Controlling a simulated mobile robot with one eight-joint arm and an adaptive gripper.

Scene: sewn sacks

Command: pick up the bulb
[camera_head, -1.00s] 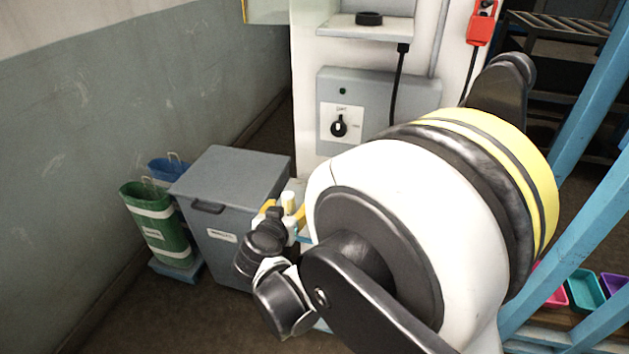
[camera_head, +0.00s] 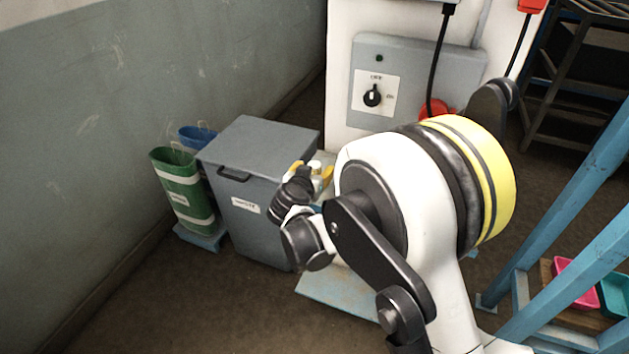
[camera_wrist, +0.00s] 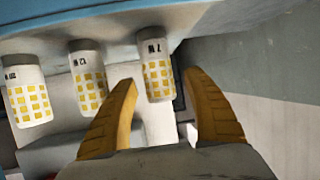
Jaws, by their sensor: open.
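Three white cylindrical bulbs with yellow square patches and dark printed marks hang in a row in the wrist view: a left one (camera_wrist: 28,92), a middle one (camera_wrist: 88,75) and a right one (camera_wrist: 155,70). My gripper (camera_wrist: 161,80) is open, its two yellow fingers apart. The right bulb shows between the fingertips with a gap on each side; I cannot tell how deep it sits between them. In the head view, my gripper (camera_head: 313,170) is beside the grey bin, with a white cylinder between its fingers.
A grey lidded bin (camera_head: 250,175) stands left of my gripper. A white cabinet with a switch box (camera_head: 410,85) rises behind. Blue posts (camera_head: 560,200) and coloured trays (camera_head: 575,280) are at right.

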